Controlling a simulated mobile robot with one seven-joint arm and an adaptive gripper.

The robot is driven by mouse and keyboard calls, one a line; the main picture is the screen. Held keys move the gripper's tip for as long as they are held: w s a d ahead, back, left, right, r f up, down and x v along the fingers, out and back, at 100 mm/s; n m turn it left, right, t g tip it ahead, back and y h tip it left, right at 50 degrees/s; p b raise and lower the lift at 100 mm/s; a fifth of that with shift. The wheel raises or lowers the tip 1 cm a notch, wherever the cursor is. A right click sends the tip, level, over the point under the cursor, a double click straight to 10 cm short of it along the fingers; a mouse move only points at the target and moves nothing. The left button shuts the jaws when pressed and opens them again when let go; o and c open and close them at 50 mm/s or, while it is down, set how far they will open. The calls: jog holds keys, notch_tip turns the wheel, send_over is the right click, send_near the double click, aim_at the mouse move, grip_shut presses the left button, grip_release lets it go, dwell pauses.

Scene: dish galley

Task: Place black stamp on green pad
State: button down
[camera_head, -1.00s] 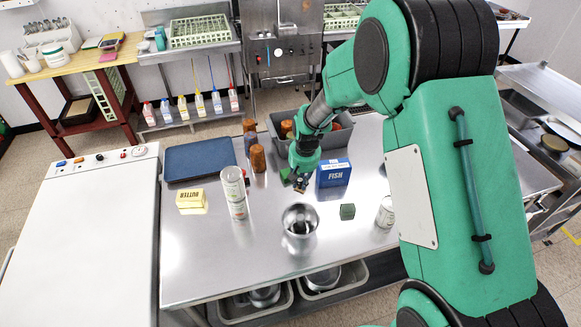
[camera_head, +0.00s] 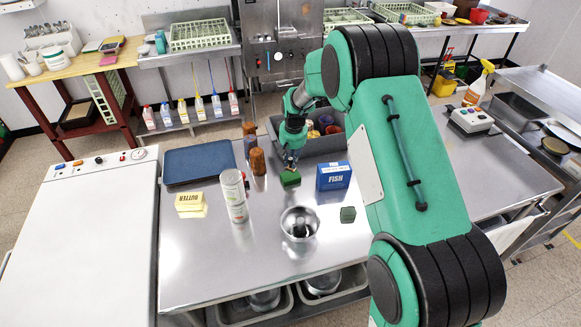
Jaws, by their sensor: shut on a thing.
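My gripper (camera_head: 291,162) points down over the green pad (camera_head: 290,179), which lies on the steel table behind the metal bowl. The gripper is shut on a small dark thing at its tips, apparently the black stamp. It is too small to make out clearly. The held thing is right above the pad or touching it; I cannot tell which. A second, darker green block (camera_head: 348,214) sits on the table to the right of the bowl.
A blue FISH box (camera_head: 333,176) stands close right of the pad, brown jars (camera_head: 257,161) close left. A grey bin (camera_head: 327,143) is behind. A metal bowl (camera_head: 299,224), tall can (camera_head: 234,196), butter (camera_head: 190,200) and blue tray (camera_head: 200,162) share the steel table (camera_head: 260,262).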

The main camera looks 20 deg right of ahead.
aim_at(290, 166)
jog(key=shift+w, duration=0.25)
jog(key=shift+f, duration=1.8)
jog(key=shift+f+b, duration=0.1)
jog(key=shift+b, duration=0.2)
jog(key=c, duration=1.6)
grip_release()
jog(key=r, duration=0.4)
jog(key=s+r+p, duration=0.1)
jog(key=r, duration=0.7)
jog(key=shift+s+d+r, duration=0.1)
jog(key=shift+s+d, duration=0.05)
jog(key=shift+s, duration=0.25)
